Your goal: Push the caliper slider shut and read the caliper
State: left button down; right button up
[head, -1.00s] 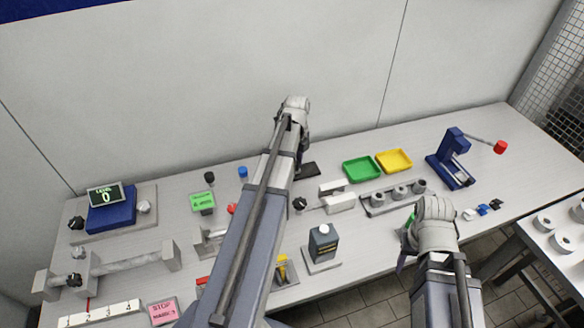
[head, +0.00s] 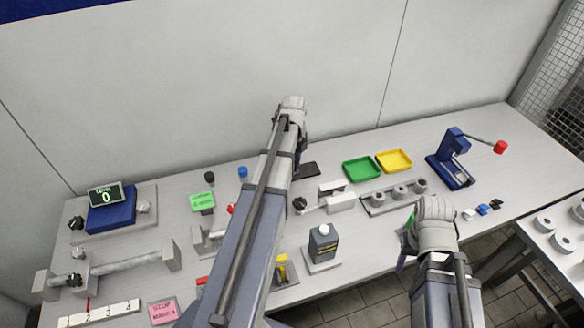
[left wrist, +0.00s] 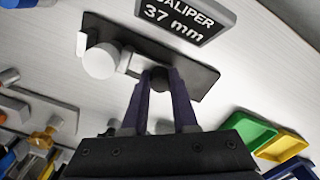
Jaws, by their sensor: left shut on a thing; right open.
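The caliper lies on a dark plate (left wrist: 203,78) in the left wrist view. Its display (left wrist: 185,18) reads "CALIPER 37 mm". A white round piece (left wrist: 101,61) sits between the pale fixed jaw (left wrist: 81,44) and the pale slider jaw (left wrist: 128,62); I cannot tell whether both jaws touch it. My left gripper (left wrist: 160,82) is shut on the dark slider knob (left wrist: 160,74). In the head view my left arm hides most of the caliper; part of its dark plate (head: 308,169) shows. My right gripper (head: 408,246) is open at the bench's front edge, apart from the caliper.
A green tray (head: 361,168) and a yellow tray (head: 394,160) lie right of the caliper. A blue press (head: 452,165) with a red-tipped lever stands farther right. The wall is close behind.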

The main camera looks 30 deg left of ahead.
pick_arm(q)
jog(key=shift+s+a, duration=0.45)
jog(key=shift+s, duration=0.1)
dwell(0.8)
dwell(0.6)
jog(key=shift+c, duration=1.2)
grip_release()
jog(key=shift+r, duration=0.1)
notch_tip(320, 180, up, 9)
jog(key=p, duration=0.9)
dwell(0.6)
